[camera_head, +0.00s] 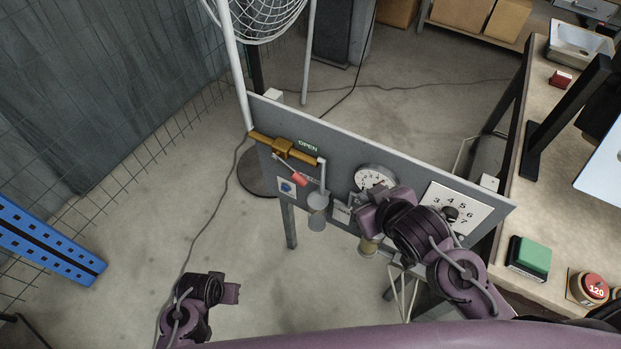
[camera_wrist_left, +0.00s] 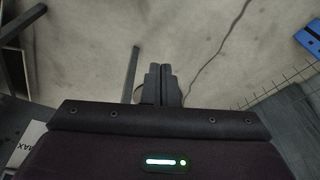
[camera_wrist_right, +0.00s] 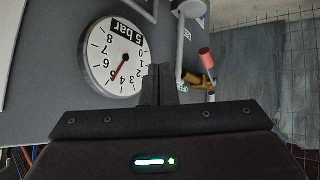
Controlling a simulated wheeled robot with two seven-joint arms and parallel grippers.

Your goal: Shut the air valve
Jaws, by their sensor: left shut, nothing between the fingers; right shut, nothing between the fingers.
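The air valve is a brass body (camera_head: 283,148) on a horizontal brass pipe at the left of the grey panel. Its lever slants down to the right and ends in a red grip (camera_head: 300,179). A green OPEN label (camera_head: 307,145) is at its upper right. In the right wrist view the red grip (camera_wrist_right: 206,57) and brass body (camera_wrist_right: 201,80) are beyond the fingertips, to the right. My right gripper (camera_wrist_right: 160,82) is shut and empty, before the panel and apart from the valve. My left gripper (camera_wrist_left: 166,82) is shut and empty over the floor, away from the panel.
A round pressure gauge (camera_head: 375,178) and a numbered white dial plate (camera_head: 455,208) are right of the valve, close to my right arm. A workbench (camera_head: 540,190) stands right. A blue perforated beam (camera_head: 45,242) is left.

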